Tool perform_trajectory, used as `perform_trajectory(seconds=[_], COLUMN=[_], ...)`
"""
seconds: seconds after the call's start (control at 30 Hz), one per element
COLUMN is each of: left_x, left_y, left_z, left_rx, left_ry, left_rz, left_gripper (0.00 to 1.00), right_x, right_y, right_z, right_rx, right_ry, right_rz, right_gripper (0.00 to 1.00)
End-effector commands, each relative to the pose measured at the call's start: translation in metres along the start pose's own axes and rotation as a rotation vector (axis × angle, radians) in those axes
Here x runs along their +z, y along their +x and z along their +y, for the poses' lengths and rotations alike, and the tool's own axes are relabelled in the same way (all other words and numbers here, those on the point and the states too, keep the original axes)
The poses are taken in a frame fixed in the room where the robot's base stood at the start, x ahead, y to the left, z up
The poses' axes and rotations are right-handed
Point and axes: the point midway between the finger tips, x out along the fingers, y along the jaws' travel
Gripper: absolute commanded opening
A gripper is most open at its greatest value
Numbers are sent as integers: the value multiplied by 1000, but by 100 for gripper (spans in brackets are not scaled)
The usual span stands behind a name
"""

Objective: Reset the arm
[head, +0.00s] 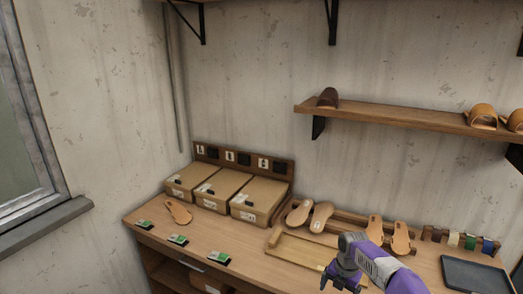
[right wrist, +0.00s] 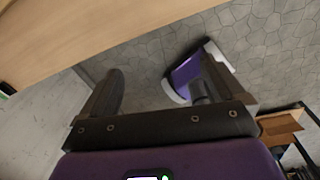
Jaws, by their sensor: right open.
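My right arm, purple and dark grey, comes in from the bottom right of the head view. Its gripper (head: 340,284) is at the bottom edge, in front of the wooden workbench (head: 180,222). In the right wrist view the two fingers of this gripper (right wrist: 160,82) stand wide apart with nothing between them. Grey stone-patterned floor shows beyond the fingers, and a wooden edge crosses the upper left. My left gripper is not in view.
Three cardboard boxes (head: 222,191) stand on the bench's left part, with a single sandal (head: 178,212) in front. Pairs of sandals (head: 310,215) lie near a wooden tray (head: 292,250). A dark tray (head: 475,275) is at the right. A wall shelf (head: 410,117) hangs above.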

Motion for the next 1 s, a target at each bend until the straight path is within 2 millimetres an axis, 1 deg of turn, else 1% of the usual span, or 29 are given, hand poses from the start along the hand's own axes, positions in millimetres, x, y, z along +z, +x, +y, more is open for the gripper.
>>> perform_trajectory(seconds=[0.03, 0.17, 0.27, 0.3, 0.37, 0.4, 0.47, 0.5, 0.57, 0.6, 0.67, 0.7, 0.77, 0.8, 0.9, 1.0], left_x=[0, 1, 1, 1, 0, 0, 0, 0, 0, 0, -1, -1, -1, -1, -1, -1], left_y=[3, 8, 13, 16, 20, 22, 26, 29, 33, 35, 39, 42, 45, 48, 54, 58], left_z=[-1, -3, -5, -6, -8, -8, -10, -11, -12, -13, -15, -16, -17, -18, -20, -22], left_rx=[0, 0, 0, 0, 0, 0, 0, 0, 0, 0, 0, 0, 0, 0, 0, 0], left_ry=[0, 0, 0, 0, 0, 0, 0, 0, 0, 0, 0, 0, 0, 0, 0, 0], left_rz=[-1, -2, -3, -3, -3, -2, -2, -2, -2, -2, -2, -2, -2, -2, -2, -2], left_gripper=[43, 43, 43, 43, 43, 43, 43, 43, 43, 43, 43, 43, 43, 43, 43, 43], right_x=[-7, -27, -49, -61, -81, -95, -117, -132, -154, -170, -192, -208, -230, -244, -278, -305], right_y=[16, 54, 90, 107, 134, 151, 174, 189, 209, 221, 238, 248, 262, 270, 285, 292], right_z=[3, 11, 16, 18, 20, 19, 18, 15, 10, 6, -1, -8, -18, -26, -47, -67], right_rx=[9, 43, 69, 80, 92, 97, 100, 99, 91, 83, 65, 49, 23, 4, -47, -90], right_ry=[47, 207, 377, 463, 607, 710, 870, 979, 1145, 1258, 1430, 1547, 1725, 1844, 2130, 2375], right_rz=[12, 44, 83, 104, 141, 167, 206, 232, 269, 293, 326, 346, 371, 384, 403, 403], right_gripper=[96, 96, 96, 96, 96, 96, 96, 96, 96, 96, 96, 96, 96, 96, 96, 96])
